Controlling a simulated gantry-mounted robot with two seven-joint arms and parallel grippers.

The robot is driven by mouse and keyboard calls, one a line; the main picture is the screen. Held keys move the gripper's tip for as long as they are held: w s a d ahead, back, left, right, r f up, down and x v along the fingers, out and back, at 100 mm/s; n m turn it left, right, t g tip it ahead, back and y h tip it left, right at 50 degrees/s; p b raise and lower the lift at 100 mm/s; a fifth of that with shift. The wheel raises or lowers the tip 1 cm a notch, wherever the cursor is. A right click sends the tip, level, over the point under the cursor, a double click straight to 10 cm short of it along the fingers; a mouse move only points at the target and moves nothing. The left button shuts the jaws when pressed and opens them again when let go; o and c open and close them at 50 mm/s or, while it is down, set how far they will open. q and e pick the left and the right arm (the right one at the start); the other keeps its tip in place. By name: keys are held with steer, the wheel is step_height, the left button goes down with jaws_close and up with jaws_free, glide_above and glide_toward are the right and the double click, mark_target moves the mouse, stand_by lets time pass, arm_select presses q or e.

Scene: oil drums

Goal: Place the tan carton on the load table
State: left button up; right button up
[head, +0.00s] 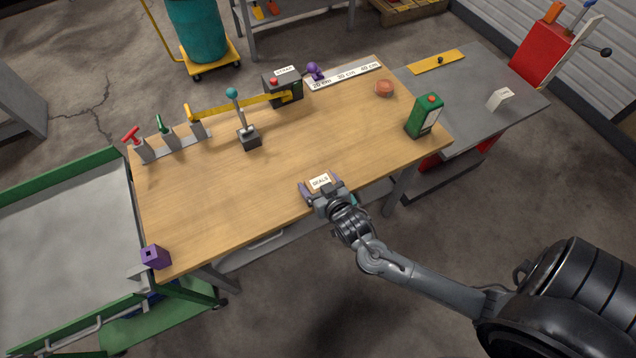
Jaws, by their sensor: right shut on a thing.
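A small tan carton (321,182) with a white label reading "SEALS" is at the front edge of the wooden workbench, in the head view. My right gripper (321,188) is shut on it, with a finger on each side. I cannot tell whether the carton touches the bench top or is slightly above it. The grey-topped table (478,118) with red parts, at the right of the bench, appears to be the load table. My left gripper is not in view.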

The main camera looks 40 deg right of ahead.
steer(key=shift+f, duration=0.15)
steer(key=o, duration=1)
steer(key=shift+c, duration=0.2)
steer(key=shift+s+r, duration=0.2)
steer(key=shift+r, duration=0.05)
steer(key=s+a+r+n+g+y+p, duration=0.1)
steer(key=s+a+r+n+g, duration=0.1)
steer(key=s, duration=0.7)
steer(key=s+a+r+n+g+y+p, duration=0.1)
steer(key=s+a+g, duration=0.4)
steer(key=s, duration=0.5)
steer(key=shift+a+r+n+g+y+p, duration=0.3)
steer(key=shift+r+n+g+y, duration=0.5)
steer(key=shift+r+n+g, duration=0.3)
